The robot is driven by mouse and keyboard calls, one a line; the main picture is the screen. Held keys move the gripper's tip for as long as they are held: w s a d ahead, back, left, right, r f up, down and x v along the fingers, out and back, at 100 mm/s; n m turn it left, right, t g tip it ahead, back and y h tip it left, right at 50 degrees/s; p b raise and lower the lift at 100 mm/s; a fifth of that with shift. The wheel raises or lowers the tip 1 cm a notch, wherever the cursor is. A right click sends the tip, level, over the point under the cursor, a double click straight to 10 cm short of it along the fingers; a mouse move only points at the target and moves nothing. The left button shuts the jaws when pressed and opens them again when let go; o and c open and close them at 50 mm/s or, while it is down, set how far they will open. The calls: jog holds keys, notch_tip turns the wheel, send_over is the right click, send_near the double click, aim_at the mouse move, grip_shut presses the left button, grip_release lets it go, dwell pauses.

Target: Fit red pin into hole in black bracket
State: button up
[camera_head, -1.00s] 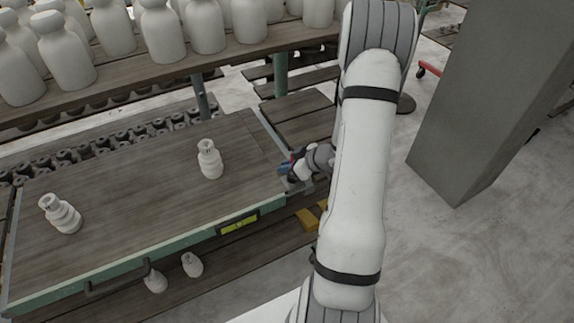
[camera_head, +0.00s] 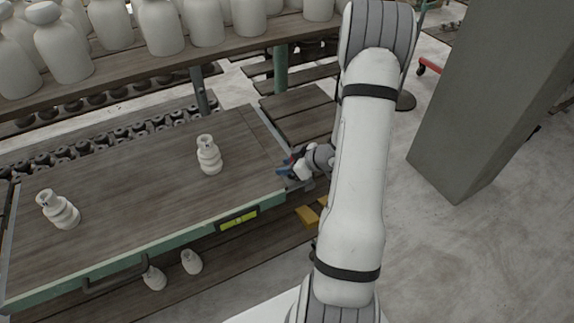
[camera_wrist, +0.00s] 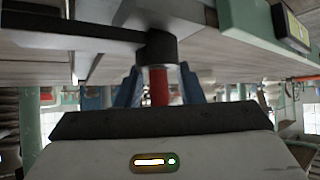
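In the wrist view the red pin (camera_wrist: 159,88) stands upright between the two blue fingers of my gripper (camera_wrist: 160,72). The fingers are spread, with a gap on each side of the pin. The pin's top meets the underside of the black bracket (camera_wrist: 161,48), whose arm runs left. How deep the pin sits in the hole is hidden. In the head view my gripper (camera_head: 286,167) is small, at the right end of the green-framed table (camera_head: 178,238); the bracket cannot be made out there.
Two pale clay vessels (camera_head: 209,156) (camera_head: 58,210) stand on the table. A shelf (camera_head: 180,66) with several white bottles runs behind. A grey pillar (camera_head: 490,95) stands on the right, with open floor around it. Yellow blocks (camera_head: 308,216) lie below the table's right end.

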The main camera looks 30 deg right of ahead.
jog(key=shift+o, duration=0.3)
jog(key=v, duration=0.7)
jog(key=shift+s+r, duration=0.25)
jog(key=shift+d, duration=0.15)
